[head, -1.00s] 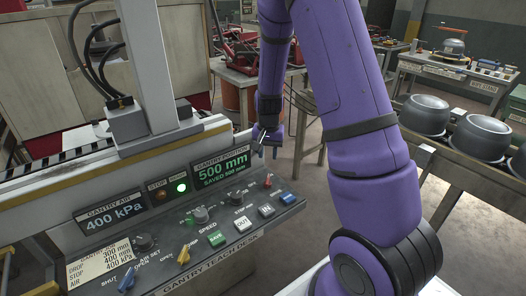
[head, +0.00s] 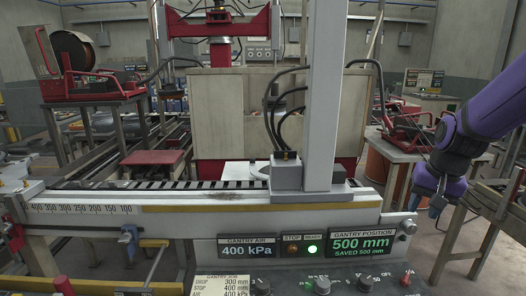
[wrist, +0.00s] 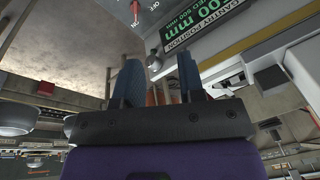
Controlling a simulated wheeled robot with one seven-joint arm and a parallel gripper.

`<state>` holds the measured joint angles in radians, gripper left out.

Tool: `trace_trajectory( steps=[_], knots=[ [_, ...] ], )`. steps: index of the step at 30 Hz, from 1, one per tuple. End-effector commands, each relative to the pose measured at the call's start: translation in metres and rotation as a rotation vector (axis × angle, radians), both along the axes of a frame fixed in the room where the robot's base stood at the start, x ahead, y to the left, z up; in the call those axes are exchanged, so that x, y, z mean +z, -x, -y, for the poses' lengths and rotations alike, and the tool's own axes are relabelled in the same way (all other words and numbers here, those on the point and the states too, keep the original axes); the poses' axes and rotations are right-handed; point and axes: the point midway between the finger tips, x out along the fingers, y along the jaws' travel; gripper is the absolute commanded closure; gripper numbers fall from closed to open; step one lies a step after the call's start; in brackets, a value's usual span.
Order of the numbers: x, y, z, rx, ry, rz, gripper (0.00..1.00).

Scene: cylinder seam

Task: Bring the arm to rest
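My purple arm (head: 490,112) enters at the right edge of the head view. My gripper (head: 437,206) hangs at its end, fingers down, right of the gantry teach desk and apart from it. In the wrist view the two blue fingers (wrist: 159,78) stand apart with nothing held between them. The gantry position display (head: 361,243) reads 500 mm, saved 500 mm. The gantry air display (head: 247,248) reads 400 kPa. The green ready lamp (head: 311,248) is lit.
A grey gantry post (head: 322,95) rises behind the desk, beside a scaled rail (head: 85,210). A red-framed machine (head: 222,25) stands behind. A bench (head: 400,150) with red equipment is behind my gripper. Bare floor (head: 430,240) shows below it.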

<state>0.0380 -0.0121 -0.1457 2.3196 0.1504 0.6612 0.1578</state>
Motion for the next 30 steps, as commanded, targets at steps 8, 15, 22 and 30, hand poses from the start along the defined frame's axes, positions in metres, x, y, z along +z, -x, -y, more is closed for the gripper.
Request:
trace_trajectory(
  steps=[8,15,22,30],
  knots=[
    [0.061,0.057,-0.027,0.146,0.033,0.098,0.64],
    [0.095,0.112,-0.043,0.26,0.085,0.174,0.64],
    [0.114,0.164,-0.054,0.355,0.149,0.239,0.64],
    [0.12,0.196,-0.059,0.411,0.197,0.277,0.64]
  ],
)
